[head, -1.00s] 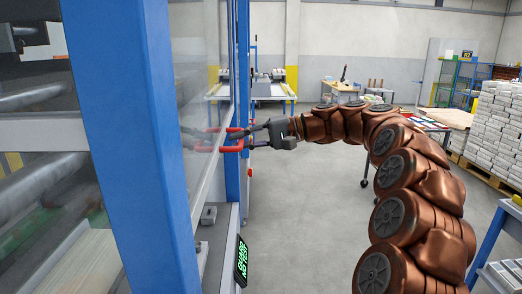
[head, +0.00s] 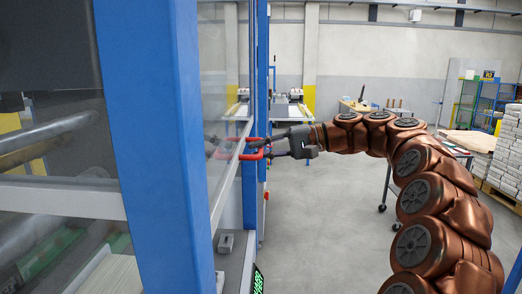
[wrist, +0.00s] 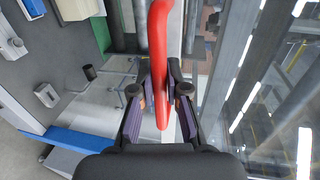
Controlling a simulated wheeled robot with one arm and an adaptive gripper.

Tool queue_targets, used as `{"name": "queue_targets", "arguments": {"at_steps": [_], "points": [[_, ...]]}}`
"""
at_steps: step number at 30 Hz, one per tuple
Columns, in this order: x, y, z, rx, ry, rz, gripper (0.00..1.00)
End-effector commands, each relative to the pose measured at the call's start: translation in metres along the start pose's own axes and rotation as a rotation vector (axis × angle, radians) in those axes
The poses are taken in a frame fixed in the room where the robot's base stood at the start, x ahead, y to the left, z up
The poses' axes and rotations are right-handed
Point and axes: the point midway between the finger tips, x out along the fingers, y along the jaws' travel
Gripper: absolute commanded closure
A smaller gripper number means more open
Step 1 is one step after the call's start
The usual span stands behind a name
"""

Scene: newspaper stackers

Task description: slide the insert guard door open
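The insert guard door is a clear panel in a pale frame (head: 226,178) at the left of the head view. Its red handle (head: 256,150) stands out from the panel; a reflection of it shows in the glass. My gripper (head: 274,146) is at the handle, with its fingers pointing left toward the door.
A thick blue post (head: 150,150) stands in front of the door at left. A small grey block (head: 226,243) sits on the ledge below the door. The grey floor (head: 325,225) is open to the right. Paper stacks (head: 508,150) stand at the far right.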

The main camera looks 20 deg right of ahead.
Motion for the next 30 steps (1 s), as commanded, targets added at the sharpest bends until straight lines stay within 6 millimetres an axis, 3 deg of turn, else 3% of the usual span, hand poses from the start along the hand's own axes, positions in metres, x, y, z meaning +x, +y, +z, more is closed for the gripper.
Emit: {"name": "queue_targets", "arguments": {"at_steps": [7,20,30], "points": [[0.000,0.000,0.000,0.000,0.000,0.000,0.61],[-0.005,0.000,0.000,0.000,0.001,0.000,0.61],[-0.046,0.000,-0.001,-0.003,0.004,-0.001,0.61]]}}
